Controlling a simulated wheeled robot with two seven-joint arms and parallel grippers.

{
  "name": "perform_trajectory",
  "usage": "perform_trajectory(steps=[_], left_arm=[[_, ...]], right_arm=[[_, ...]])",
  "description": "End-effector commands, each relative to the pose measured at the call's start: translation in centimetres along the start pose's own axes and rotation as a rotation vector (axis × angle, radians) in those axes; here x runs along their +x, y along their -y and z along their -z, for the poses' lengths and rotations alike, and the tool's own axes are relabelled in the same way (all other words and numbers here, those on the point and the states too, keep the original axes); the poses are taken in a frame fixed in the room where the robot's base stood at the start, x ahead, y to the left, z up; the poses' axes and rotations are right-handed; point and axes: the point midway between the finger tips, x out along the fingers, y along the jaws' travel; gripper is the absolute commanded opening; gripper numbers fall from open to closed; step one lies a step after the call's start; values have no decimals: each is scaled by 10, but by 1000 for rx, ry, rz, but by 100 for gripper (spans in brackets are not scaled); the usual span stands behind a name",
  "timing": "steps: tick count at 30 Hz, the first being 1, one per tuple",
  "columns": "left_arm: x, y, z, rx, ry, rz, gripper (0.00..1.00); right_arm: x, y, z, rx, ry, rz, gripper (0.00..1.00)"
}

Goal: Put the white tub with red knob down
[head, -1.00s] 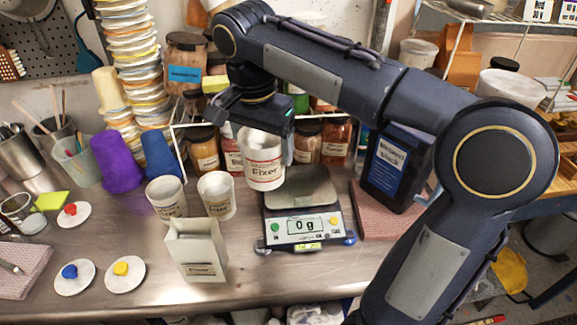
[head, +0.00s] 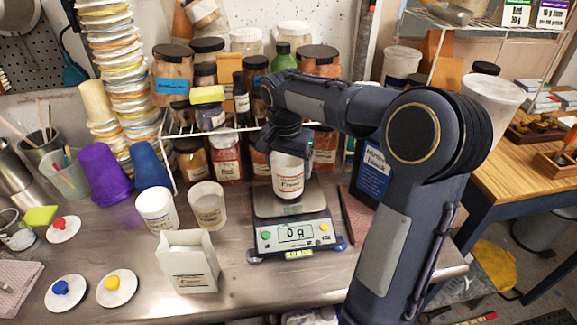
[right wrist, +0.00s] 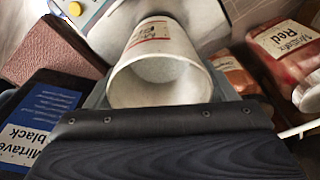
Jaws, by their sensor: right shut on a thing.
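The white tub (head: 288,178), with a red-lettered label, is upright in my right gripper (head: 288,150), directly over the pan of the scale (head: 294,236). Whether it touches the pan is hard to tell; the display seems to show zero. In the right wrist view the tub (right wrist: 158,75) is open-topped and looks empty, and the right gripper (right wrist: 160,112) is shut on its wall. A white lid with a red knob (head: 63,228) lies apart at the left of the bench. My left gripper is not in view.
Two white tubs (head: 157,210) (head: 207,205) and a paper carton (head: 188,262) stand left of the scale. Jars (head: 226,155) stand behind it and a dark blue container (head: 372,170) stands to its right. Lids with blue (head: 65,291) and yellow (head: 117,288) knobs lie front left.

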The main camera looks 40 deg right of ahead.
Motion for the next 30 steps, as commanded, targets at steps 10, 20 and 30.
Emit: perform_trajectory(steps=[10, 20, 30], left_arm=[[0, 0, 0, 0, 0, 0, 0], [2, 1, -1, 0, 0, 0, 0], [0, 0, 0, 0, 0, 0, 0]], right_arm=[[9, 0, -1, 1, -1, 2, 52], [12, 0, -2, 1, 0, 1, 100], [4, 0, -1, 1, -2, 3, 100]])
